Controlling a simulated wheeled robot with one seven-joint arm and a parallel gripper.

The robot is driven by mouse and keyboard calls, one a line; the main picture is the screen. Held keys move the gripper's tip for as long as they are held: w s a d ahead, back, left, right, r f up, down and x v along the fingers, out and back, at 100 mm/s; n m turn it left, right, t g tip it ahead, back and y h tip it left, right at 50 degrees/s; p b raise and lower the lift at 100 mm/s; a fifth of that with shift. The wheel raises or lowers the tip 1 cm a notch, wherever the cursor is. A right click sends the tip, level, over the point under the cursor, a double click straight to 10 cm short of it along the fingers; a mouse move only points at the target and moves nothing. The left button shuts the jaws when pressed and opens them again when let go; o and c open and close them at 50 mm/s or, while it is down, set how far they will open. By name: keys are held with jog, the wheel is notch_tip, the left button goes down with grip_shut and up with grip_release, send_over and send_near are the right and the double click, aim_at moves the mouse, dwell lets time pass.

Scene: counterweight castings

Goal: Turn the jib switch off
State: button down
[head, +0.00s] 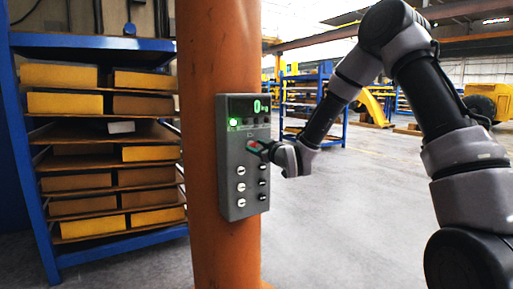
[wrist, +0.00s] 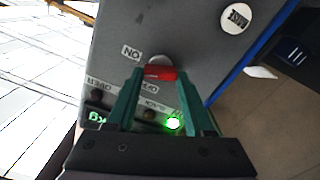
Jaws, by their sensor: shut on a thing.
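The jib switch is a red lever (wrist: 160,73) on a grey control box (head: 232,185). It also shows small and red in the head view (head: 253,147), partly covered by my gripper. My gripper (head: 264,149) reaches the box from the right. In the wrist view its two green fingers (wrist: 160,76) stand on either side of the red lever, shut on it. An "ON" label (wrist: 131,53) sits beside the lever. A green lamp (head: 233,122) is lit on the box. The display (head: 260,106) above reads 0.
The box is mounted on an orange column (head: 215,50). Several knobs with white markings (head: 241,187) sit below the switch. Open floor (head: 345,215) lies to the right.

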jog(key=n, duration=0.3)
jog(key=shift+a+n, duration=0.1)
jog(key=shift+n, duration=0.3)
jog(key=n, duration=0.3)
jog(key=shift+s+f+n, duration=0.1)
jog(key=shift+n, duration=0.2)
jog(key=n, duration=0.6)
jog(key=shift+f, duration=0.1)
jog(key=shift+n, duration=0.3)
jog(key=shift+c, duration=1.4)
grip_release()
